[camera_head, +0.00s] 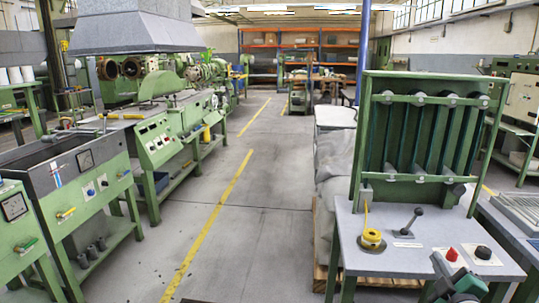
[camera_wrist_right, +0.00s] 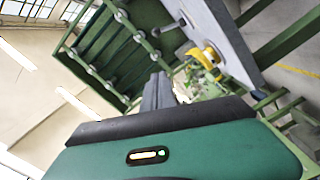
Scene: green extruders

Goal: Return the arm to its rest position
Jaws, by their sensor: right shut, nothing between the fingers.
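My right gripper (camera_head: 455,283) shows at the bottom right of the head view, in front of the grey-topped table (camera_head: 345,212). It also shows in the wrist view, where its dark fingers (camera_wrist_right: 158,88) are together with nothing between them. It is apart from the yellow round part (camera_head: 371,238), the black-knobbed lever (camera_head: 412,221) and the red button (camera_head: 452,255) and black button (camera_head: 483,252) on the table. The wrist view is tilted and shows the yellow part (camera_wrist_right: 207,57) beyond the fingers. My left gripper is not in view.
A green frame with vertical dark tubes (camera_head: 428,140) stands at the back of the table. Green extruder machines (camera_head: 155,140) line the left side. A grey floor aisle with a yellow line (camera_head: 222,205) runs clear between. Covered pallets (camera_head: 335,160) stand beside the table.

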